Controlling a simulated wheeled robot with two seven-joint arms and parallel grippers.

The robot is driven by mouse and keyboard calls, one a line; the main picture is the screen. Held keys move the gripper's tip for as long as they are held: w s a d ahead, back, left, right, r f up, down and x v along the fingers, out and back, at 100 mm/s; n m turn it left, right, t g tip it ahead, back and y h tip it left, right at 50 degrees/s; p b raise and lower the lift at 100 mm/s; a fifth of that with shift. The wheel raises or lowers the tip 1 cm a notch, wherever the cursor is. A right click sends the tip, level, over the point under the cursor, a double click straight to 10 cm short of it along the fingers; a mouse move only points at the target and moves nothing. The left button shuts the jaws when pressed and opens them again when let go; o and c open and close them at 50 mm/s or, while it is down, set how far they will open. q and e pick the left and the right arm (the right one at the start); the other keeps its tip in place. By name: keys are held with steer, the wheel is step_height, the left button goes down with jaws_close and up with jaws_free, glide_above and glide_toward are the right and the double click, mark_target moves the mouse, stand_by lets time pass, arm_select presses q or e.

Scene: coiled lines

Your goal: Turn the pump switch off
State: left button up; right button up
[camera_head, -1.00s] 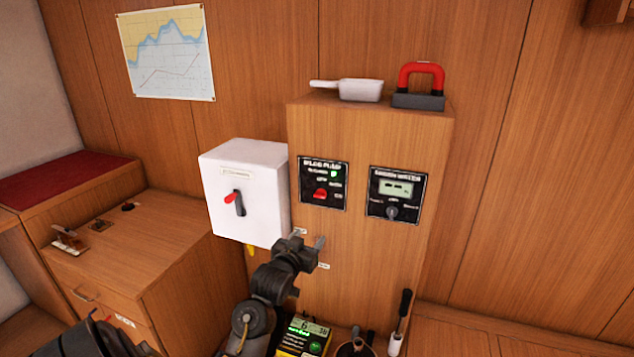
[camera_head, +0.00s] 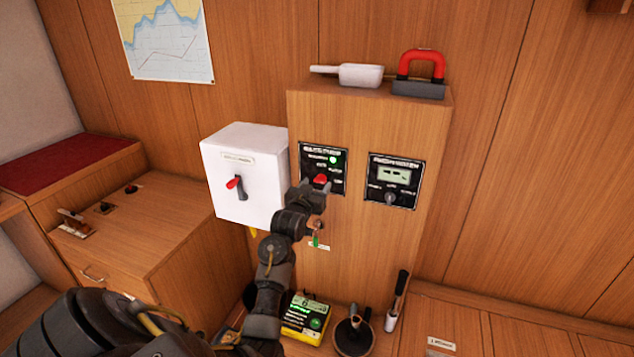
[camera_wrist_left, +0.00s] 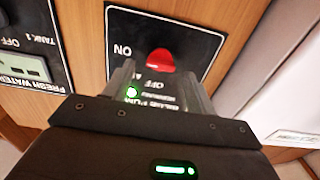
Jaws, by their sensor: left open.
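The bilge pump panel (camera_head: 309,163) is a black plate on the wooden cabinet, with a red switch knob (camera_head: 320,180) and a lit green lamp (camera_head: 334,159). My left gripper (camera_head: 314,189) is open just below and in front of the knob. In the left wrist view the panel appears upside down; the red knob (camera_wrist_left: 160,60) shows beyond the gap between the two fingers of my gripper (camera_wrist_left: 158,78). "ON" reads beside the knob. I cannot tell whether a finger touches it, nor which setting it points at. My right gripper is out of view.
A white box (camera_head: 222,200) with a red-tipped lever (camera_head: 238,188) juts out left of the panel. The fresh water panel (camera_head: 408,192) is on its right.

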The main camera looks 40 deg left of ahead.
arm_select(q)
steer(key=shift+x, duration=0.85)
steer(key=shift+c, duration=0.3)
steer(key=c, duration=0.9)
